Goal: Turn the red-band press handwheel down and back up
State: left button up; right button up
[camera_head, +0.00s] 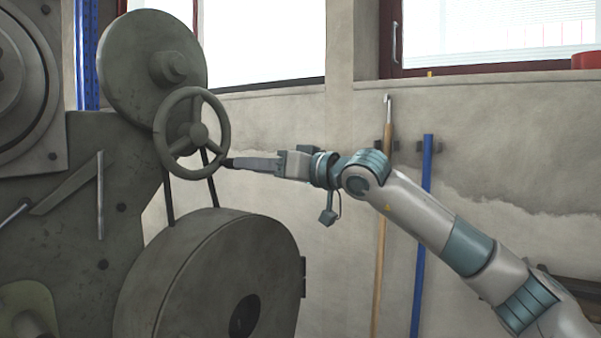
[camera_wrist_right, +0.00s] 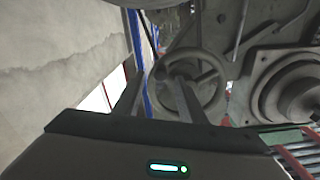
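The press handwheel (camera_head: 168,156), a dark grey three-spoked wheel, stands in front of a round disc on the large grey machine at the left of the head view. I see no red band on it. My right gripper (camera_head: 229,163) reaches in from the right, its fingertips at the lower right of the wheel's rim. In the right wrist view the two fingers (camera_wrist_right: 160,78) are apart, with part of the handwheel (camera_wrist_right: 218,97) showing between and beyond them. I cannot tell whether they touch the rim. My left gripper is not in view.
A large round drum (camera_head: 225,270) and belt sit below the wheel. The machine body (camera_head: 90,200) fills the left. A wooden pole (camera_head: 381,230) and a blue pole (camera_head: 421,235) lean on the wall behind my right arm. Open space lies between machine and wall.

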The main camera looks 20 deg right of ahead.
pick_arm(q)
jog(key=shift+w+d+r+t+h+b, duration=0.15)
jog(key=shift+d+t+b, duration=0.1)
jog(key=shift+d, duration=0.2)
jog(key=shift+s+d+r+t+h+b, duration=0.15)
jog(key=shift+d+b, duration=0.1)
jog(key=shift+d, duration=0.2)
pick_arm(e)
jog(key=v, duration=1.1)
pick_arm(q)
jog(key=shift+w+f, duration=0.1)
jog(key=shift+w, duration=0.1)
pick_arm(e)
jog(key=shift+d, duration=0.1)
